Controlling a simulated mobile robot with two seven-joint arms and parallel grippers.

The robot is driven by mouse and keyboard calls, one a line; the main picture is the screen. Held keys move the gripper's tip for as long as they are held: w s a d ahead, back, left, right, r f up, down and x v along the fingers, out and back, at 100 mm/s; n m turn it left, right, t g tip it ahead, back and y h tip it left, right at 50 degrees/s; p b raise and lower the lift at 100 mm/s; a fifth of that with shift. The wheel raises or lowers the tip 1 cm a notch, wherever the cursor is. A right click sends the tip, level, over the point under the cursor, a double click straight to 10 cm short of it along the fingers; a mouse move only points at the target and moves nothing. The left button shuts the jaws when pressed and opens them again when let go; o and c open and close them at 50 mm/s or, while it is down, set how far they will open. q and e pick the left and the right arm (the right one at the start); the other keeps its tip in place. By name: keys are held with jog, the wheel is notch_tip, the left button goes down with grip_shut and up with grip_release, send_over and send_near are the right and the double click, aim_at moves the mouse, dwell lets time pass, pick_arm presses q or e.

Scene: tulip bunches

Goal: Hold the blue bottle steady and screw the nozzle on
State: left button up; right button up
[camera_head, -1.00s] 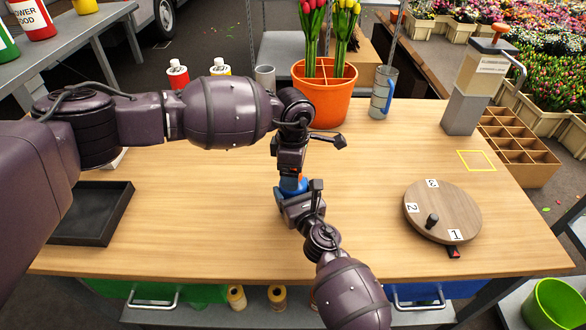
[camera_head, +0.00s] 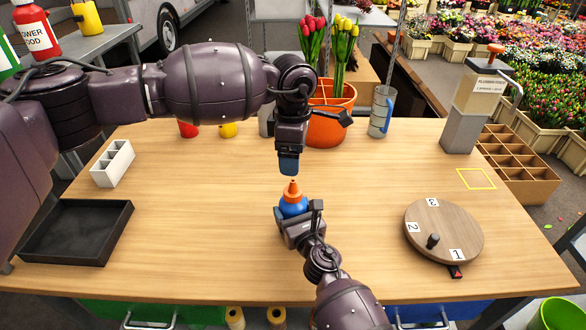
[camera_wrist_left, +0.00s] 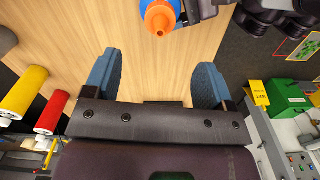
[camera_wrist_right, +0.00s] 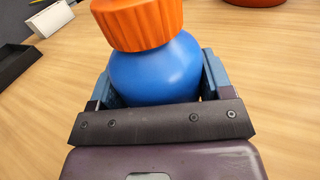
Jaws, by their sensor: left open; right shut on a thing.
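The blue bottle (camera_head: 293,208) stands upright near the middle of the table, with the orange nozzle (camera_head: 293,189) on its top. My right gripper (camera_head: 298,215) is shut around the bottle's body; in the right wrist view the blue bottle (camera_wrist_right: 155,72) sits between its fingers and the orange nozzle's ribbed collar (camera_wrist_right: 138,22) rests on it. My left gripper (camera_head: 289,165) is open and empty, above and behind the nozzle and apart from it. The left wrist view shows the nozzle (camera_wrist_left: 160,18) beyond the open fingers. I cannot tell how tightly the nozzle is threaded.
A round wooden turntable (camera_head: 443,232) numbered 1 to 3 is at right. A black tray (camera_head: 77,232) and a white divided holder (camera_head: 112,163) are at left. Free table surrounds the bottle.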

pick_arm(q)
jog(key=shift+r, duration=0.65)
pick_arm(e)
jog(key=o, duration=1.7)
jog(key=shift+o, duration=0.2)
pick_arm(q)
jog(key=shift+r, duration=0.25)
pick_arm(e)
jog(key=shift+s+d, duration=0.3)
jog(key=shift+s, duration=0.3)
jog(key=p+v, duration=0.1)
jog(key=v, duration=0.7)
pick_arm(q)
jog(key=shift+r, duration=0.55)
pick_arm(e)
jog(key=shift+v, duration=0.75)
